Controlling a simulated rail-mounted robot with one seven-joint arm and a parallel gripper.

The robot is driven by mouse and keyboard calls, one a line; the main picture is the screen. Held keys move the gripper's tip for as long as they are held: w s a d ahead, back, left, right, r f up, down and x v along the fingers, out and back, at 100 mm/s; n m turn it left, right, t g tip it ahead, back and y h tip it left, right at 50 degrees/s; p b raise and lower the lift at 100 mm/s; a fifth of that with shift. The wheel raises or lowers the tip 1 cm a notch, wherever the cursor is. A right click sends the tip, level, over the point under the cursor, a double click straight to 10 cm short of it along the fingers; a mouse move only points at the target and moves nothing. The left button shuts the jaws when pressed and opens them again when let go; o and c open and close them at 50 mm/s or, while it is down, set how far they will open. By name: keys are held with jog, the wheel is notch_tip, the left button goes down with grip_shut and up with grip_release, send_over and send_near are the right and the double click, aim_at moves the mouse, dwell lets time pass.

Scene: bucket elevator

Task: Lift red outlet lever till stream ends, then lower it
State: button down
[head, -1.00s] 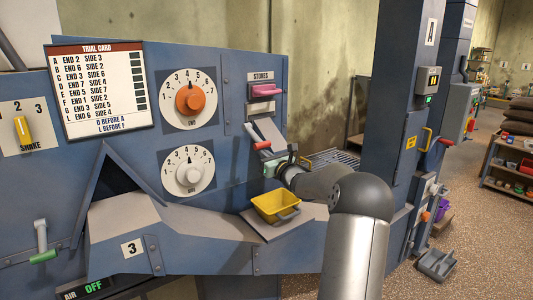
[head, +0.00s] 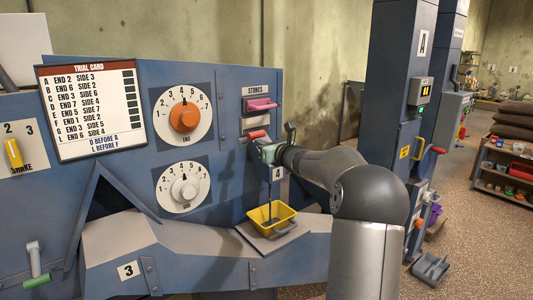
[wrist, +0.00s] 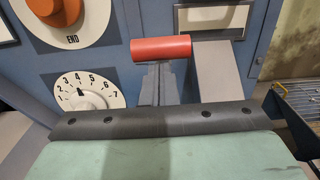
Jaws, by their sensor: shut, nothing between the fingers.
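The red outlet lever (head: 257,134) is raised on the panel below the STONES sign. In the wrist view its red handle (wrist: 161,49) lies crosswise just beyond my gripper. My gripper (head: 265,148) is shut and empty, close beneath the handle; I cannot tell if it touches. A thin dark stream (head: 270,190) falls below my gripper into the yellow tub (head: 285,227), where some dark material shows. The outlet mouth is mostly hidden behind my gripper.
The orange END dial (head: 185,117) and white SIDE dial (head: 184,189) are left of the lever. The tub stands on a grey ledge (head: 245,240). A blue column (head: 396,90) rises at right.

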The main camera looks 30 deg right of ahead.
jog(key=shift+w+a+r, duration=0.1)
jog(key=shift+w+r, duration=0.05)
jog(key=shift+r, duration=0.7)
jog(key=shift+w+a+r, duration=0.1)
jog(key=shift+r, duration=0.7)
jog(key=shift+a+r+p, duration=0.1)
jog(key=shift+r+p, duration=0.2)
jog(key=shift+r, duration=0.1)
jog(key=shift+w, duration=0.1)
jog(key=b, duration=0.6)
send_near(259, 132)
jog(key=shift+s+a+r, duration=0.2)
jog(key=shift+s+r, duration=0.05)
jog(key=shift+r, duration=0.25)
jog(key=shift+s+a+r, duration=0.2)
jog(key=shift+s+r, duration=0.05)
jog(key=shift+r, duration=0.25)
